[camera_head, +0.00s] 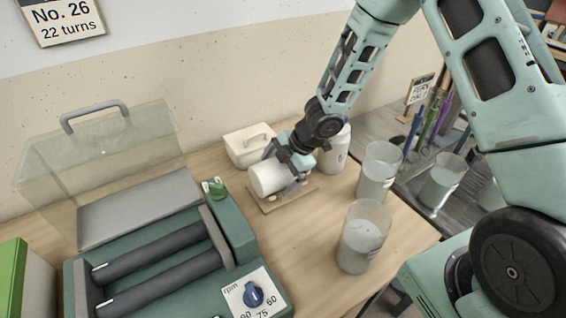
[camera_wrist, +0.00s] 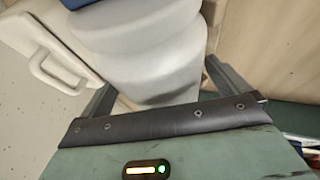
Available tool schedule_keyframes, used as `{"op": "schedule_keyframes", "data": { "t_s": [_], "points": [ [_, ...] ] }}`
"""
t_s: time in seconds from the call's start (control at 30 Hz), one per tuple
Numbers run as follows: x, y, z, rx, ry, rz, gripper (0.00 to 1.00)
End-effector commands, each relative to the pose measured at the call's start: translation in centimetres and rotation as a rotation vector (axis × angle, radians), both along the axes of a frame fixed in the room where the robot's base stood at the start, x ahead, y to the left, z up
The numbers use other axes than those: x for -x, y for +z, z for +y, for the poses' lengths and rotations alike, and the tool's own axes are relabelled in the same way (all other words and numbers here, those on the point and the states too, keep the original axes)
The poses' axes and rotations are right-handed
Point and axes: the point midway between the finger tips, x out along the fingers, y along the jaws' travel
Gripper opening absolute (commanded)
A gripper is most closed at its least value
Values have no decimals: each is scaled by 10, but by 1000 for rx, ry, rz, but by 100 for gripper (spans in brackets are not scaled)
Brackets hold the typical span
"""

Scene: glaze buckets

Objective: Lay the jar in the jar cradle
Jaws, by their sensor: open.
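The white jar (camera_head: 268,178) lies on its side on the jar cradle (camera_head: 270,207), a small wooden board with light round supports at the back middle of the table. The jar's far part is hidden behind my gripper (camera_head: 287,165), which is open around it. In the wrist view the pale, ridged jar (camera_wrist: 150,50) fills the space between the two fingers of my gripper (camera_wrist: 160,90). The fingers stand on either side of it. Whether the jar rests fully on the supports is hard to tell.
A pale box with a handle (camera_head: 247,146) stands behind the cradle, and a white container (camera_head: 336,152) stands to its right. Cloudy clear buckets (camera_head: 365,240) stand at the right. A green roller machine (camera_head: 170,262) fills the left front.

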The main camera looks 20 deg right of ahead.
Motion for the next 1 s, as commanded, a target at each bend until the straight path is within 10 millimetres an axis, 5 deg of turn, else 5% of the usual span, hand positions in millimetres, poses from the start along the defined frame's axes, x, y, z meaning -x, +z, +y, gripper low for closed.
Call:
{"op": "schedule_keyframes", "data": {
  "t_s": [0.7,1.0],
  "points": [
    [31,126,-60,0,0,-7,100],
    [39,151,-74,-2,0,-5,100]
  ]
}}
